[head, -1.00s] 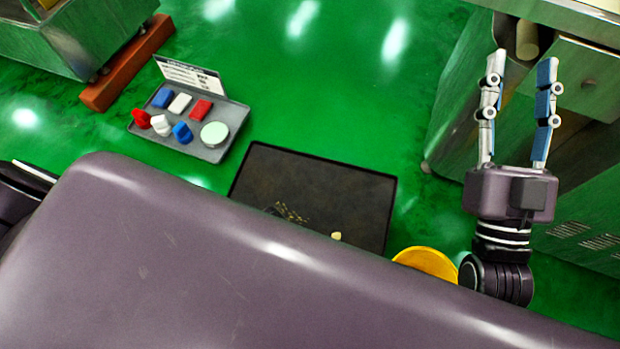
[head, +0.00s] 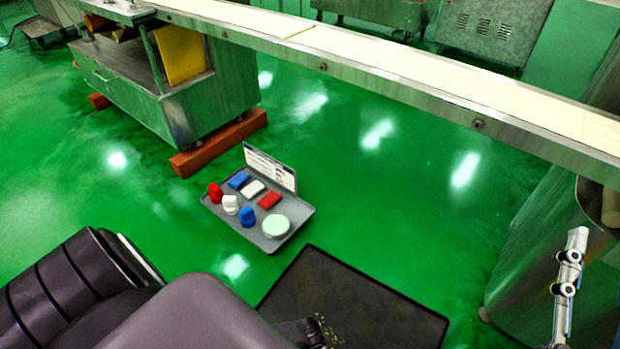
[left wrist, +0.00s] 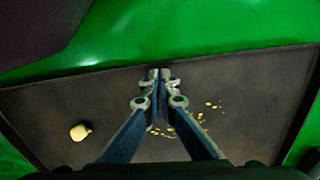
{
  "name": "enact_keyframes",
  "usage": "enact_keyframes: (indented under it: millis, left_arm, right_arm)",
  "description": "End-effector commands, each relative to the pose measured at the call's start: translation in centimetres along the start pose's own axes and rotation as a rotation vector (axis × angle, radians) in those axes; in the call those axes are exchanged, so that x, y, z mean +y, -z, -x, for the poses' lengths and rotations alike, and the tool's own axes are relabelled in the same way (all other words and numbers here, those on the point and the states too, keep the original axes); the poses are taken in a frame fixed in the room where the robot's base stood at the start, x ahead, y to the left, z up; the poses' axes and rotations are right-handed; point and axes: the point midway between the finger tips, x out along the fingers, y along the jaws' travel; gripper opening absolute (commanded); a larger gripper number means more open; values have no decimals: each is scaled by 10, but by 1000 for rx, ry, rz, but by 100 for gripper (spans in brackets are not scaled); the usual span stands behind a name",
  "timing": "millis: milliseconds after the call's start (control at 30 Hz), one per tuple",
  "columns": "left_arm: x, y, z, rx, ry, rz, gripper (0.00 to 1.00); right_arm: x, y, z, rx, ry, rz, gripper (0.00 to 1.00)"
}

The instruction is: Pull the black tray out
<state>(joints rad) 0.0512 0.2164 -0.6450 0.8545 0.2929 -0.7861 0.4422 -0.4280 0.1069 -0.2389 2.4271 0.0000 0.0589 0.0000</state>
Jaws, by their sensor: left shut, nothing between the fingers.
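The black tray (head: 375,305) lies flat on the green floor at the bottom of the head view, its near part hidden by my arm. It also fills much of the left wrist view (left wrist: 235,85), with yellow crumbs and a pale lump on it. My left gripper (left wrist: 158,75) is shut and empty over the tray, its tips close to one tray edge; I cannot tell whether they touch it. My right gripper (head: 575,240) is at the right edge of the head view. Only one finger shows, with no second finger against it.
A grey case (head: 300,228) with red, white and blue pieces stands just beyond the tray. A long conveyor (head: 380,65) crosses the back. A metal cabinet (head: 545,235) stands at the right. Open green floor lies between the case and the conveyor.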

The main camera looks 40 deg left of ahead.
Motion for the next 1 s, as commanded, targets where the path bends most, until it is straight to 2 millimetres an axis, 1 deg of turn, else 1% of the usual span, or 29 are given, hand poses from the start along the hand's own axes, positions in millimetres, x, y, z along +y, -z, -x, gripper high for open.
enact_keyframes:
  millis: [267, 600, 700, 833, 1000]
  left_arm:
    - [-1, -1, 32, 1, 0, 0, 0]
    - [-1, -1, 79, 1, 2, 0, 0]
    - [-1, -1, 89, 0, 2, 0, 0]
    - [-1, -1, 98, -1, 2, 0, 0]
    - [-1, -1, 102, -2, 3, 0, 0]
  right_arm:
    - [0, 0, 0, 0, 0, 0, 40]
    - [0, 0, 0, 0, 0, 0, 40]
    - [0, 0, 0, 0, 0, 0, 40]
    - [0, 0, 0, 0, 0, 0, 40]
    - [0, 0, 0, 0, 0, 0, 40]
